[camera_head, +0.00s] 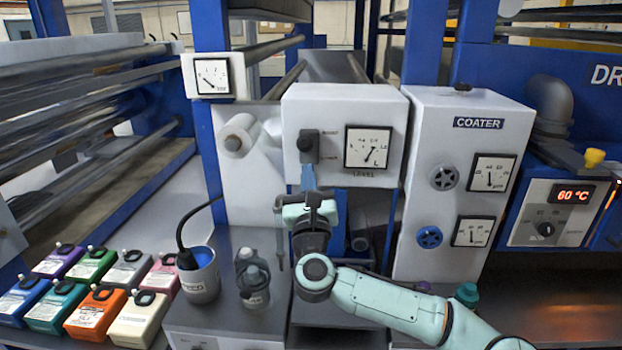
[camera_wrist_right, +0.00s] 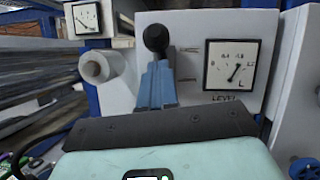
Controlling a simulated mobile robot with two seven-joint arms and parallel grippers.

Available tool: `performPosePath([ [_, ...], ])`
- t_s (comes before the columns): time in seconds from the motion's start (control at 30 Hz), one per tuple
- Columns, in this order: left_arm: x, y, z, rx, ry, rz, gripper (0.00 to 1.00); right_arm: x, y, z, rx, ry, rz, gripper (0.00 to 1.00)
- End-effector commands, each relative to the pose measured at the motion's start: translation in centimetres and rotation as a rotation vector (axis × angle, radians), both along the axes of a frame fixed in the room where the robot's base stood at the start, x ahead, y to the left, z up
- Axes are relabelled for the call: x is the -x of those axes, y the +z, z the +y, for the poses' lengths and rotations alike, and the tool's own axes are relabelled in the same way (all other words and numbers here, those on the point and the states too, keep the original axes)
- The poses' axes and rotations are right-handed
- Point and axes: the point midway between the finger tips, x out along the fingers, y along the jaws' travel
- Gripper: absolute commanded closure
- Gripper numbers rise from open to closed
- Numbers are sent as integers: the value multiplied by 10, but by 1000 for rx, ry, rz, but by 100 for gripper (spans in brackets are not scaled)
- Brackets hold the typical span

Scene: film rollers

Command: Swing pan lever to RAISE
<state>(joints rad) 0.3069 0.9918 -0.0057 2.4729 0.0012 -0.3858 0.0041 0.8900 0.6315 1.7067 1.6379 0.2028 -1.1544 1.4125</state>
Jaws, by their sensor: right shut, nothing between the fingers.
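The pan lever (camera_head: 308,145) is a dark handle on the front of a white box, left of the LEVEL gauge. Two small labels sit beside it, too small to read surely. In the right wrist view its round black knob (camera_wrist_right: 156,38) shows just past my fingertips. My right gripper (camera_head: 308,178) is shut and empty, its blue fingers pointing up at the lever from just below. In the wrist view the closed blue fingers (camera_wrist_right: 157,72) overlap the lever's lower part, so I cannot tell whether they touch it. My left gripper is not in view.
The LEVEL gauge (camera_head: 368,147) is right of the lever. The COATER cabinet (camera_head: 420,190) with two dials and knobs stands further right. A white roll (camera_head: 240,135) is at the left. A grey cup (camera_head: 200,276) and several coloured bottles stand on the lower left.

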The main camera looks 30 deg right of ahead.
Motion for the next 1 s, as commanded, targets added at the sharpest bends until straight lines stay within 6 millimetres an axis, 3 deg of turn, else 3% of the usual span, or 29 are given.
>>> performPosePath([
  [0.03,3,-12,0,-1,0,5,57,-3,-12,1,-1,2,1,100],
  [0.3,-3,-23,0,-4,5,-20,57,56,-20,27,2,2,0,100],
  [0.5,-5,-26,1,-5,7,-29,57,80,-23,38,1,3,1,100],
  [1.0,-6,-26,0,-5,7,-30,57,87,-23,41,1,1,-1,100],
])
